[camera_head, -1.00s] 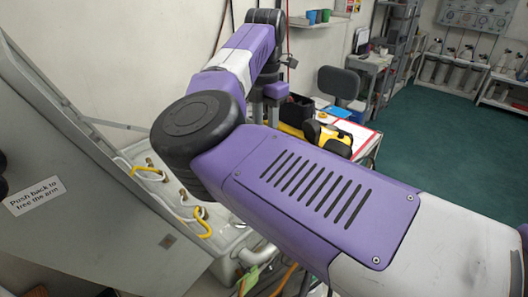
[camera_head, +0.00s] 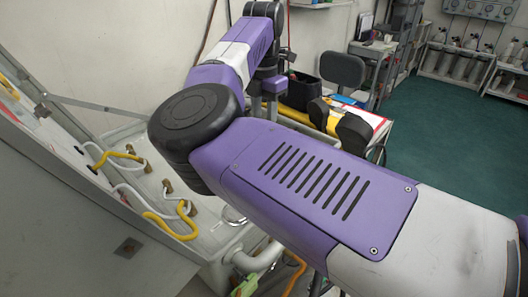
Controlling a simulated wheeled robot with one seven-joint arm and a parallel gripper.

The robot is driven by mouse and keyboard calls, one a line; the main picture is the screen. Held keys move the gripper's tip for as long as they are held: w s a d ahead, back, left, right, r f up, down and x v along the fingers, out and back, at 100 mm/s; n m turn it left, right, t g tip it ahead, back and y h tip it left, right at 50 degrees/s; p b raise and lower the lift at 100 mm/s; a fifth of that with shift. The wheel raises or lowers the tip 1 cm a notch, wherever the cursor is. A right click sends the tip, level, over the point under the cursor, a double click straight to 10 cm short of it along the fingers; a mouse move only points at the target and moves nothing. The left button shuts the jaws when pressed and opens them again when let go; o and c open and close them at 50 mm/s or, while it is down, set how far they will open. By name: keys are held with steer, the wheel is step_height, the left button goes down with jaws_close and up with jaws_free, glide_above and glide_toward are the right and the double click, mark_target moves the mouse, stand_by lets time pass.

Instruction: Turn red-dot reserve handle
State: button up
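The open grey case (camera_head: 218,240) of what looks like the air panel stands at the left. White and yellow hoses run over it, with a yellow hose (camera_head: 170,226) near its lower edge and brass fittings (camera_head: 183,207) beside it. I cannot make out a red-dot handle; the panel's face is seen at a steep slant and is partly cut off by the left edge. My arm (camera_head: 300,190) crosses the middle of the view, bends at a black joint beside the case, and runs up and back. My gripper cannot be made out.
Behind my arm is a table (camera_head: 385,128) with a black bin (camera_head: 302,90) and yellow and black gear. A grey chair (camera_head: 343,70) and shelves stand farther back. The green floor (camera_head: 450,150) at the right is clear. A grey strut (camera_head: 95,102) props the case.

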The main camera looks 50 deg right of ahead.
steer(key=shift+f+p, duration=0.9)
steer(key=shift+f, duration=3.1)
steer(key=shift+c, duration=0.2)
jaws_close()
